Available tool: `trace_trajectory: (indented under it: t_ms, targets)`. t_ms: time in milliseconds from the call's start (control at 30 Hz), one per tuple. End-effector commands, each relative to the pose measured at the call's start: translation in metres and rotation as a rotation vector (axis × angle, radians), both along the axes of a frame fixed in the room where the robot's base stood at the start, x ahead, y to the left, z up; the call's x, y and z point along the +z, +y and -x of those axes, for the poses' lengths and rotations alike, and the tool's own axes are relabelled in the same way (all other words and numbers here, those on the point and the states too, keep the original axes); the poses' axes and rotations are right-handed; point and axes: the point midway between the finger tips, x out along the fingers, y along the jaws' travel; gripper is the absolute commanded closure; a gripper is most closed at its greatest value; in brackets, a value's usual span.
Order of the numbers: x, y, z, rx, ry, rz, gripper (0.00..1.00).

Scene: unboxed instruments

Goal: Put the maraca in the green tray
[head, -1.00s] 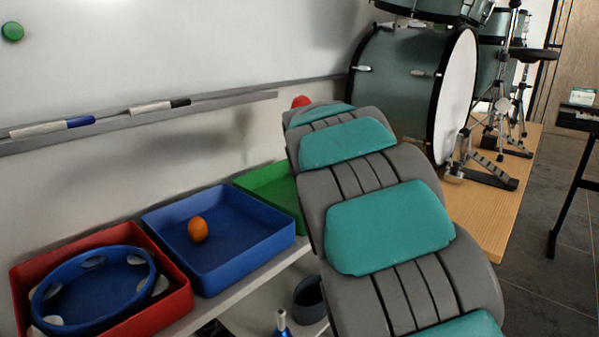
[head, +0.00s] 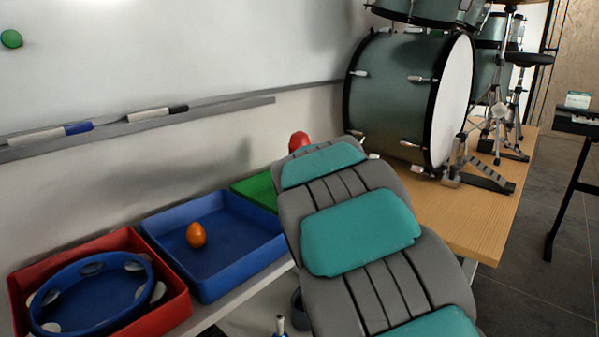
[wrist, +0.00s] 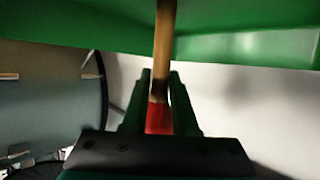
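The maraca shows as a red rounded part (head: 298,142) just past the far end of my arm in the head view. In the wrist view its wooden handle (wrist: 163,60) with a red section runs between the fingers of my gripper (wrist: 159,95), which is shut on it. The green tray (head: 254,190) is partly hidden behind my arm in the head view. In the wrist view, the green tray (wrist: 245,45) spans the top, beyond the fingers. My gripper is hidden in the head view.
A blue tray (head: 240,264) holds an orange egg shaker (head: 196,235). A red tray (head: 178,311) holds a blue tambourine (head: 146,262). A whiteboard ledge (head: 225,104) with markers runs behind. A drum kit (head: 398,90) stands on a wooden platform (head: 470,232) at right.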

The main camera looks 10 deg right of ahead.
Motion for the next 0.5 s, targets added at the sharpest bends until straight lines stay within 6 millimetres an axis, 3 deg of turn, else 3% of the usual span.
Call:
trace_trajectory:
  t_ms: [33, 233, 500]
  targets:
    - [0.0004, 0.0000, 0.0000, 0.000, 0.000, 0.000, 0.66]
    - [0.0005, 0.0000, 0.0000, 0.000, 0.000, 0.000, 0.45]
    - [0.0023, 0.0000, 0.0000, 0.000, 0.000, 0.000, 0.45]
